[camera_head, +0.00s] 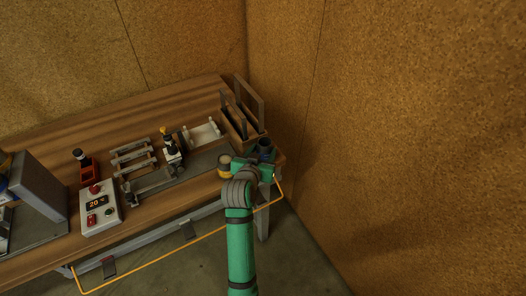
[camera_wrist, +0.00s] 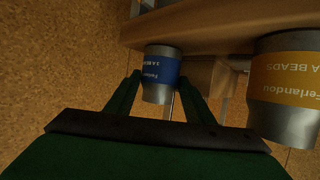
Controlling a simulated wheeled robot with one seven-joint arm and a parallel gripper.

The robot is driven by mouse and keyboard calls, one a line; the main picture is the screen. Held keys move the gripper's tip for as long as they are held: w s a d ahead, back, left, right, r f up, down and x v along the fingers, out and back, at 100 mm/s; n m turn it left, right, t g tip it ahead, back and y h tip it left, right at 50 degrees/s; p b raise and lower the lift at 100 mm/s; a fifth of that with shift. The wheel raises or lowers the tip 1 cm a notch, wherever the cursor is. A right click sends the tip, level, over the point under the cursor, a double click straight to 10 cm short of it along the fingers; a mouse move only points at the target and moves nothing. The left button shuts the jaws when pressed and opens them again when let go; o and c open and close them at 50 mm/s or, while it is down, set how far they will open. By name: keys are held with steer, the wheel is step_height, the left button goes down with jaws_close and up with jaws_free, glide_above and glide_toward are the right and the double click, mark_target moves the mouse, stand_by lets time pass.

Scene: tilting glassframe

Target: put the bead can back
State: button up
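The blue bead can (camera_wrist: 161,72) has a grey metal end and sits between the two fingers of my gripper (camera_wrist: 160,82) in the wrist view. The fingertips appear to press on its sides, though the contact is small and dark. In the head view, this can (camera_head: 265,148) looks dark and upright at the right end of the bench, just beyond my gripper (camera_head: 262,163). A yellow bead can (camera_head: 225,168) stands beside it on the left, near the front edge. It also shows large at the right of the wrist view (camera_wrist: 285,85). Whether the blue can touches the bench is unclear.
The wooden bench (camera_head: 165,108) stands in a corner of cork walls (camera_head: 400,130). A wooden rack (camera_head: 240,118) rises behind the cans. A control box (camera_head: 101,207), a white tray (camera_head: 203,133) and metal fixtures lie to the left. An orange line (camera_head: 190,243) runs along the front.

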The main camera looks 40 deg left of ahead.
steer(key=shift+o, duration=1.2)
steer(key=shift+r, duration=0.2)
steer(key=v, duration=1.2)
steer(key=shift+f, duration=0.1)
